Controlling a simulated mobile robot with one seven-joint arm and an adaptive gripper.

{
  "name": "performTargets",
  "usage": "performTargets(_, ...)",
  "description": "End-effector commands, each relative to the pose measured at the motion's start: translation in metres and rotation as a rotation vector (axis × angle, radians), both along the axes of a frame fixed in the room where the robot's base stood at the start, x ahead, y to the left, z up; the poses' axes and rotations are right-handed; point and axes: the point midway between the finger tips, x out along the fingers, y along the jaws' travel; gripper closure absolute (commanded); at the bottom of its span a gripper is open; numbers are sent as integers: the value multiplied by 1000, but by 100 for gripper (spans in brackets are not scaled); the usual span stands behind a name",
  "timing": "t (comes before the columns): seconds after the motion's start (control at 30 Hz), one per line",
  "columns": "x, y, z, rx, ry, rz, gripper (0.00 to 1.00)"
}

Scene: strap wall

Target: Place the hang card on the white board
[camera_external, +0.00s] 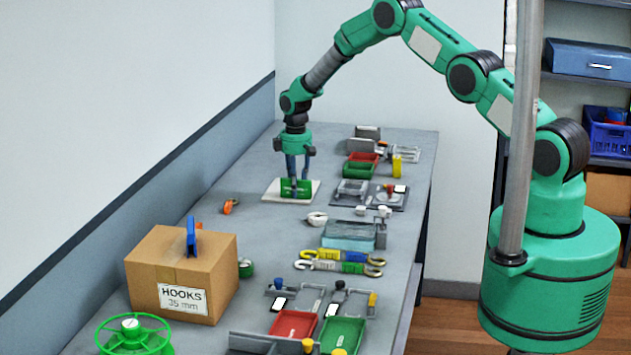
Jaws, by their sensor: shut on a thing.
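A green card-like thing (288,189), which I take for the hang card, stands upright between my fingertips. My gripper (296,180) points straight down and is shut on it. The white board (273,188) lies flat on the bench, directly below the card and my gripper. The card's lower edge is at or just above the board; I cannot tell whether they touch. The card and fingers hide the middle of the board.
Right of the board are a red tray (361,158), a green tray (358,171) and a grey fixture (370,193). An orange item (230,206) lies at left front.

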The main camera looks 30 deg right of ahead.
Motion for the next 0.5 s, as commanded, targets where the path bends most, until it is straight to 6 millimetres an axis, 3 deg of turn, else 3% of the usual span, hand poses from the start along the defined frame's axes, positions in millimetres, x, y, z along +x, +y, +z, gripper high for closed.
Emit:
performTargets(0.03,0,0,-1,0,0,0,70)
performTargets(0.1,0,0,0,0,0,0,57)
performTargets(0.5,0,0,2,0,0,0,57)
